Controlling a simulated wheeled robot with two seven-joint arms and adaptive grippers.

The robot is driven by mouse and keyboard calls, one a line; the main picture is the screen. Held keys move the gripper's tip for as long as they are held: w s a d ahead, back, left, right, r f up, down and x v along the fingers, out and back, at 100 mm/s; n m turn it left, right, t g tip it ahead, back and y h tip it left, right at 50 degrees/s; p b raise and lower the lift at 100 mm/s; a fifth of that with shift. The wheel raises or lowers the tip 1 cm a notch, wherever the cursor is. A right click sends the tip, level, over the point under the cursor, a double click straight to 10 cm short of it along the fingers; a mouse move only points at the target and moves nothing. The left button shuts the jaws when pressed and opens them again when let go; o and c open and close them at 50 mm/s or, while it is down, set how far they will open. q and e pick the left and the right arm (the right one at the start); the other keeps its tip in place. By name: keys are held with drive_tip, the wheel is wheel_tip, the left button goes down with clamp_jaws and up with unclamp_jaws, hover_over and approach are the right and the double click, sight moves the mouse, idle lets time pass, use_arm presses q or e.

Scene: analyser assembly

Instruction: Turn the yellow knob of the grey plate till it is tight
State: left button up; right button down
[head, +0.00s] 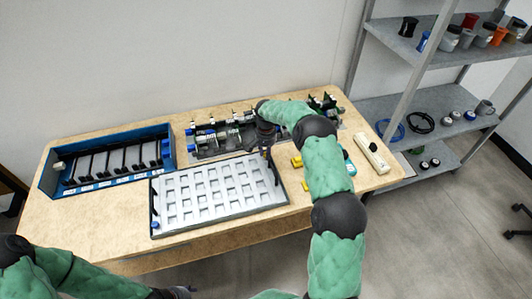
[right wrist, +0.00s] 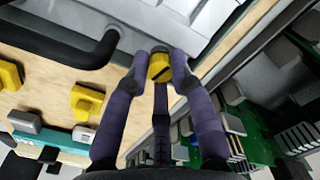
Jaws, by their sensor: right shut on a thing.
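The yellow knob (right wrist: 158,66) sits between the fingertips of my right gripper (right wrist: 162,75) in the right wrist view. The fingers are shut on it, one on each side. In the head view my right gripper (head: 266,150) reaches down at the front edge of the grey plate (head: 205,155), and the knob is hidden there. The plate carries green boards and small parts; it also shows in the right wrist view (right wrist: 222,82). My left gripper (head: 178,292) is at the bottom edge of the head view, away from the table top, and its fingers are unclear.
A pale tray (head: 160,222) with black handles lies just in front of the plate. A blue rack (head: 170,145) stands at left. Yellow pieces (right wrist: 88,102), a teal-edged device (head: 350,168) and a white power strip (head: 372,152) lie at right. Shelves (head: 440,105) stand beyond.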

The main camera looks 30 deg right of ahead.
drive_tip(key=m, duration=0.5)
drive_tip(key=shift+w+d+r+m, duration=0.1)
drive_tip(key=shift+w+r+m, duration=0.05)
drive_tip(key=shift+r+m, duration=0.15)
drive_tip(key=m, duration=0.5)
drive_tip(key=shift+b, duration=0.35)
drive_tip(key=m, duration=0.6)
drive_tip(key=shift+w+m, duration=0.1)
drive_tip(key=shift+m, duration=0.3)
drive_tip(key=m, duration=0.5)
drive_tip(key=shift+b, duration=0.35)
drive_tip(key=shift+m+b, duration=0.5)
drive_tip(key=shift+m, duration=0.5)
drive_tip(key=shift+m+b, duration=0.6)
drive_tip(key=shift+b, duration=0.1)
drive_tip(key=m+b, duration=0.1)
drive_tip(key=b, duration=0.1)
drive_tip(key=shift+b, duration=0.4)
drive_tip(key=shift+m+b, duration=0.6)
drive_tip(key=shift+b, duration=0.15)
